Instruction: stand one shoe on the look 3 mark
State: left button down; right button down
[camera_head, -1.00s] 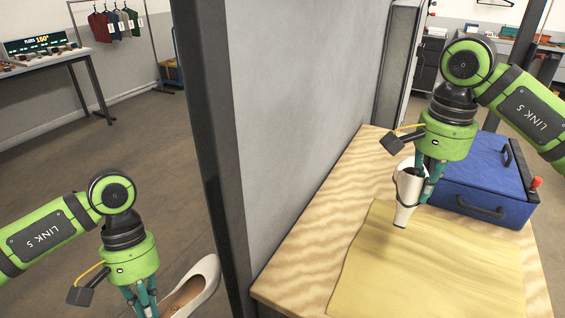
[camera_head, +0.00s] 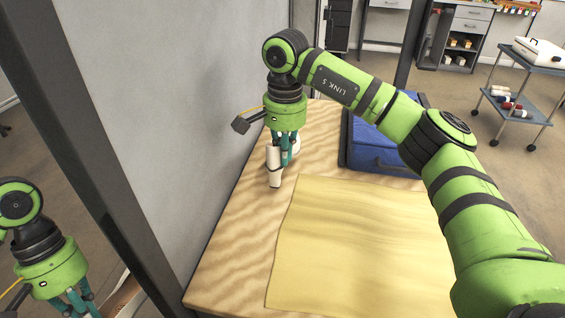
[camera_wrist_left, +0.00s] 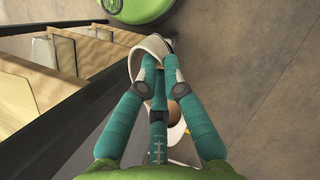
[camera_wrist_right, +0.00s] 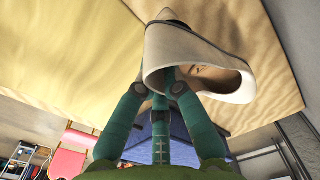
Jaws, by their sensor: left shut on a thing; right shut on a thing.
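A white shoe (camera_head: 274,168) hangs toe down in my right gripper (camera_head: 285,155), which is shut on it above the left side of the wooden table. In the right wrist view this shoe (camera_wrist_right: 185,48) shows its open heel end between the fingers. My left gripper (camera_head: 80,304) is at the bottom left, beyond the grey panel's edge, and is shut on another white shoe. That shoe (camera_wrist_left: 152,44) shows in the left wrist view, partly hidden by the fingers. I cannot make out a look 3 mark.
A pale yellow sheet (camera_head: 350,240) covers much of the wooden table (camera_head: 235,235). A blue case (camera_head: 372,150) stands at the table's back, partly behind my right arm. A tall grey panel (camera_head: 190,100) borders the table's left. A trolley (camera_head: 522,92) stands far right.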

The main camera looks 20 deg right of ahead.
jog(key=shift+w+f+p, duration=0.1)
jog(key=shift+f+p, duration=0.35)
jog(key=shift+f, duration=1.65)
jog(key=c, duration=1.8)
grip_release()
jog(key=shift+a+f, duration=0.1)
jog(key=shift+f, duration=0.05)
jog(key=o, duration=0.4)
jog(key=shift+o, duration=0.2)
